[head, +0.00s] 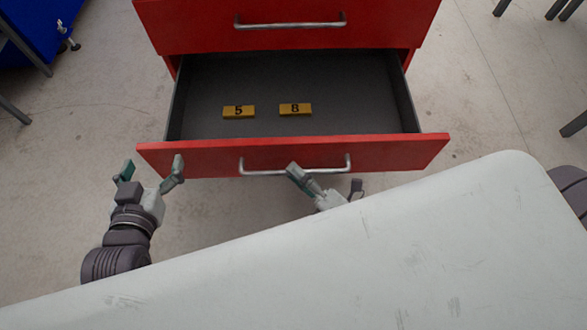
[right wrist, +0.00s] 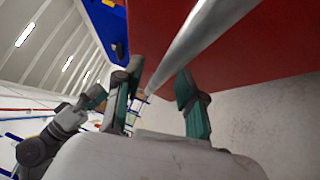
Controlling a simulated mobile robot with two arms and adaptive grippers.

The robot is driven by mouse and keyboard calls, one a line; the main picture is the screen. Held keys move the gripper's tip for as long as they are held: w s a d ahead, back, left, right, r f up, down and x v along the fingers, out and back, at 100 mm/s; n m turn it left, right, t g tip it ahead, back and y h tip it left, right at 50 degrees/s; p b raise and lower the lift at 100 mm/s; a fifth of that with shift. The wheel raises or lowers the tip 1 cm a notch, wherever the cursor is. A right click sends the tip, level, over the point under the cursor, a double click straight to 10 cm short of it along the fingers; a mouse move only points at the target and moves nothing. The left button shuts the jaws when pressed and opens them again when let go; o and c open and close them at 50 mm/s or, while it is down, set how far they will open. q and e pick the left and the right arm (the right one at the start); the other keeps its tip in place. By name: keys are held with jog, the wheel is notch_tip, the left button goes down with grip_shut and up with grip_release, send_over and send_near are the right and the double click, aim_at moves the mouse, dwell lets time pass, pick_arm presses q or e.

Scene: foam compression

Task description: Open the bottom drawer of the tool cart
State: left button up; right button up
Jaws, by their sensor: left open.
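The red drawer (head: 290,155) of the tool cart (head: 285,22) is pulled out, showing its dark grey inside. It is the lowest drawer I see in the head view. Its silver handle (head: 262,173) is on the front; the handle bar (right wrist: 195,45) also shows in the right wrist view. My right gripper (head: 325,178) is at the right part of this handle, partly hidden by the white surface. In the right wrist view its fingers (right wrist: 158,88) are spread, with the bar between or just beyond them. My left gripper (head: 152,167) is open and empty, left of the drawer front.
Two yellow blocks marked 5 (head: 239,112) and 8 (head: 295,109) lie in the drawer. A white surface (head: 330,265) fills the foreground, below the drawer front. A blue object (head: 35,30) stands at the upper left. Bare floor (head: 490,100) shows on both sides of the cart.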

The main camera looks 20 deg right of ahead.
jog(key=v, duration=1.1)
